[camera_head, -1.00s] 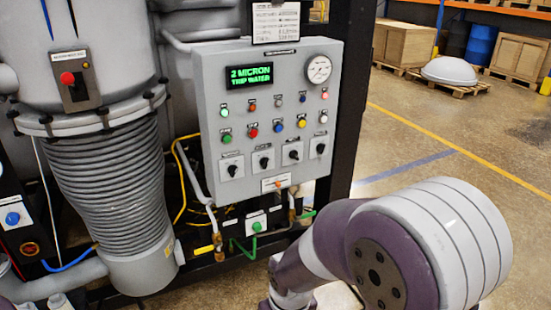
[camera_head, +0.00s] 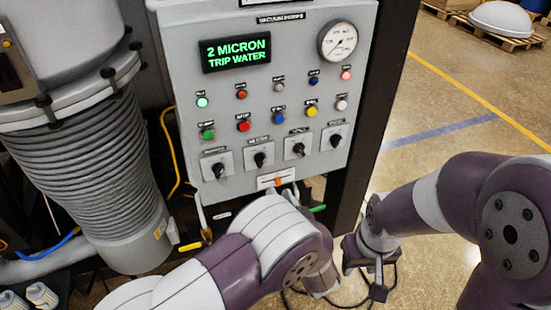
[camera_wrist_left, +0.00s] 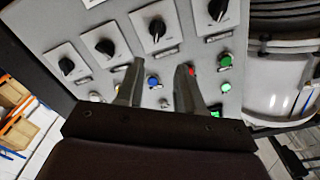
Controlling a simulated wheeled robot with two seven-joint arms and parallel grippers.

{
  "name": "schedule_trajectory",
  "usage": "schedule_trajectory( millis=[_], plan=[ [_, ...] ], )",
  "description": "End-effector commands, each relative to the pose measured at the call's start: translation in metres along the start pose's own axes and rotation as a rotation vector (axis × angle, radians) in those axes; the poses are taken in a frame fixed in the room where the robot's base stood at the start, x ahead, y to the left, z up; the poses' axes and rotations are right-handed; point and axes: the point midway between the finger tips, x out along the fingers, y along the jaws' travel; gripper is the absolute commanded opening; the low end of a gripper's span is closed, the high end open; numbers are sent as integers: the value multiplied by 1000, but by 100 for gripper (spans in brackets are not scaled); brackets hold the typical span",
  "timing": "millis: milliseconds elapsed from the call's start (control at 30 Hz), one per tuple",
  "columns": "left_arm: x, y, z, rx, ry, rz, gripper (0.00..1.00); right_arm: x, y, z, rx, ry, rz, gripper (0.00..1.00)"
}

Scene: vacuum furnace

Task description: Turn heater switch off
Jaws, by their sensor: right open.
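The grey control panel (camera_head: 185,100) carries a row of black rotary switches: the first (camera_head: 218,170), second (camera_head: 260,159), third (camera_head: 298,149) and fourth (camera_head: 334,140) from the left. Their labels are too small to read, so I cannot tell which is the heater switch. In the left wrist view the panel appears upside down, with these knobs along the top. My left gripper (camera_wrist_left: 158,82) is open and empty, its fingers apart before the coloured buttons. My right gripper (camera_head: 365,260) is low at right, away from the panel.
The panel display (camera_head: 235,52) reads "2 MICRON TRIP WATER". A round gauge (camera_head: 338,41) sits at its top right. A ribbed grey bellows (camera_head: 85,165) stands left of the panel. Open floor (camera_head: 430,100) lies to the right.

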Motion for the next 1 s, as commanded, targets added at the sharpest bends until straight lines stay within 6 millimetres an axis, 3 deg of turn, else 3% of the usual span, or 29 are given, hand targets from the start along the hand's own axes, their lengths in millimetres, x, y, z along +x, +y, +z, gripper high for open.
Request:
schedule_trajectory(
  millis=[200,400,600,833,933,1000],
  plan=[
    [56,-3,-2,-2,-5,-3,37,-17,0,-3,0,1,0,43],
    [98,-2,-1,-4,-3,-1,37,-26,0,-4,0,1,0,43],
    [114,0,-1,-4,-1,2,37,-29,0,-4,0,0,0,43],
    [115,0,0,-4,-1,3,37,-28,0,-4,0,0,0,43],
    [115,0,0,-4,-1,3,5,-28,0,-4,0,0,0,43],
    [115,0,0,-4,-1,3,0,-28,0,-4,0,0,0,43]
  ],
)
